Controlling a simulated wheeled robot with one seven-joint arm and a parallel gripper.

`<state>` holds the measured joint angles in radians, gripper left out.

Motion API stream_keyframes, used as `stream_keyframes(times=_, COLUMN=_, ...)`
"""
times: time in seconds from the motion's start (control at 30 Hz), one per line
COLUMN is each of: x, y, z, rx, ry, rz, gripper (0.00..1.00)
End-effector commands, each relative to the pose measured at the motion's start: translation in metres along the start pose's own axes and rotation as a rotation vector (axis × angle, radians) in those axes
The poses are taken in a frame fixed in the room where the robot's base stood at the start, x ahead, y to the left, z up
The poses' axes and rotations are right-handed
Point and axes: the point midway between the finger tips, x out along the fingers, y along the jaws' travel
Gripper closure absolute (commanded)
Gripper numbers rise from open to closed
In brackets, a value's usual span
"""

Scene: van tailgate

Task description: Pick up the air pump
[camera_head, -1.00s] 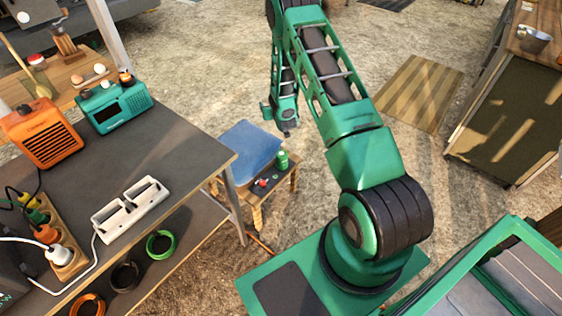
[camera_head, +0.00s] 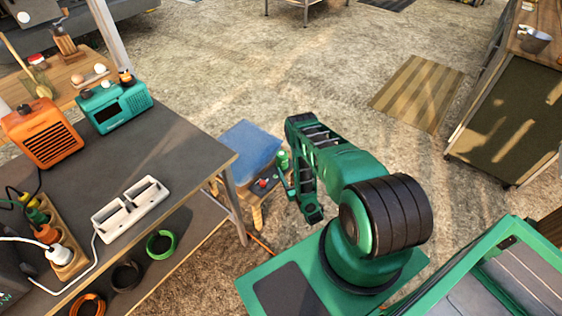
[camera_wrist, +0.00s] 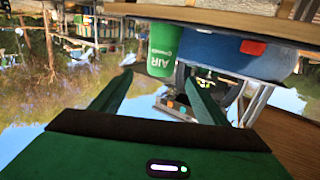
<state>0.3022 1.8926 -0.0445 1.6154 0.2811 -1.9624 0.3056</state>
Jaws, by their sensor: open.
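A green cylinder marked "AIR", which I take to be the air pump (camera_wrist: 164,48), shows in the wrist view just beyond my fingertips. In the head view the air pump (camera_head: 283,160) stands on a small wooden stool (camera_head: 256,215) beside a blue box (camera_head: 250,147). My gripper (camera_wrist: 159,77) is open, with a finger on either side of the view and nothing between them. The pump lies ahead, roughly in line with the gap between the fingers. The wrist picture looks upside down. In the head view my folded arm partly hides the stool's right side.
A red item (camera_head: 263,183) lies on the stool near the pump. The grey workbench (camera_head: 150,150) stands close on the left, with a white holder (camera_head: 130,205), an orange heater (camera_head: 42,133) and a teal radio (camera_head: 115,103). Open ground lies behind the stool.

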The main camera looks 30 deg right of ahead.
Motion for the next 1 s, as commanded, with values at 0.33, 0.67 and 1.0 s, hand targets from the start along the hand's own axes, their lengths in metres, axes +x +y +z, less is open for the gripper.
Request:
stream_keyframes(times=0.33, x=0.037, y=-0.001, z=0.002, rx=0.000, ry=0.010, rz=-0.004, gripper=0.32)
stream_keyframes(times=0.67, x=0.062, y=-0.001, z=0.000, rx=-0.001, ry=0.009, rz=-0.004, gripper=0.32)
stream_keyframes(times=1.0, x=0.102, y=-0.002, z=-0.001, rx=0.000, ry=0.007, rz=-0.004, gripper=0.32)
